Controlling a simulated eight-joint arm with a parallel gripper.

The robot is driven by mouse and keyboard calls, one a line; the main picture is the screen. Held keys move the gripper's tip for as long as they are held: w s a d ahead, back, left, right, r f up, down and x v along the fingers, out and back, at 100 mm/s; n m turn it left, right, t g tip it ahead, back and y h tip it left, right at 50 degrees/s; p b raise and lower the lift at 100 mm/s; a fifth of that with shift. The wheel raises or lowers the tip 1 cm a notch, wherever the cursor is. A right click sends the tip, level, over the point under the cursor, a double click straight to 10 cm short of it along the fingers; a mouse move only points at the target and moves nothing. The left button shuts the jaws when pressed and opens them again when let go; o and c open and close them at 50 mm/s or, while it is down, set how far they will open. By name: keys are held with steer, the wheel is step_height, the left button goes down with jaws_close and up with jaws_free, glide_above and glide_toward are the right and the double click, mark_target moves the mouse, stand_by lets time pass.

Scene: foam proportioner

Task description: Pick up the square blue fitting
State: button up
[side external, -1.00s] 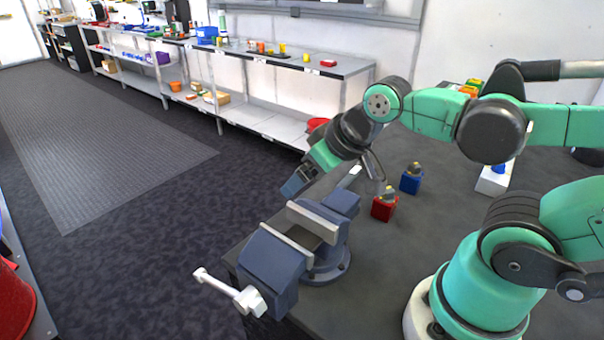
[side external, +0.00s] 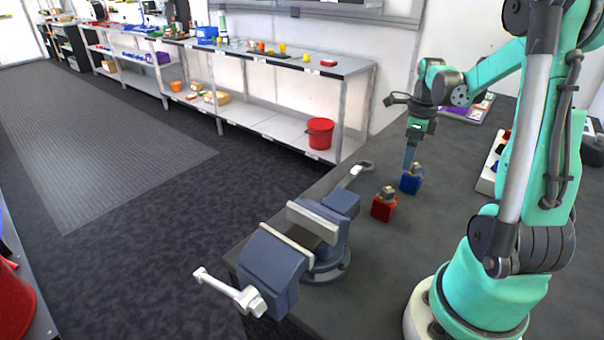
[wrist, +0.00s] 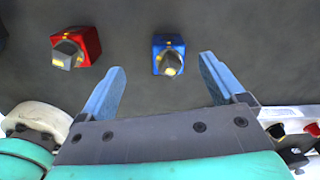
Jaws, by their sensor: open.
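The square blue fitting (side external: 411,181) stands on the dark bench top, with a grey and yellow piece on its top. It also shows in the wrist view (wrist: 168,53), ahead of and between the finger tips. My gripper (side external: 410,165) points down at the blue fitting in the side view, its fingers overlapping the fitting's far side there. In the wrist view my gripper (wrist: 162,62) is open with nothing between its fingers, and the fitting looks clear of both. Whether the fingers touch it in the side view I cannot tell.
A red fitting (side external: 384,207) of like shape stands close by, nearer the vise (side external: 290,255); it also shows left in the wrist view (wrist: 75,48). A wrench (side external: 354,172) lies by the bench edge. A white tray (side external: 489,178) sits to the right.

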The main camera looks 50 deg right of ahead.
mark_target(416, 163)
steer(key=shift+s+d+f+m, duration=0.35)
steer(key=shift+s+d+m, duration=0.2)
steer(key=shift+m, duration=0.25)
steer(key=shift+s+d+f, duration=0.1)
steer(key=shift+f, duration=2.75)
jaws_close()
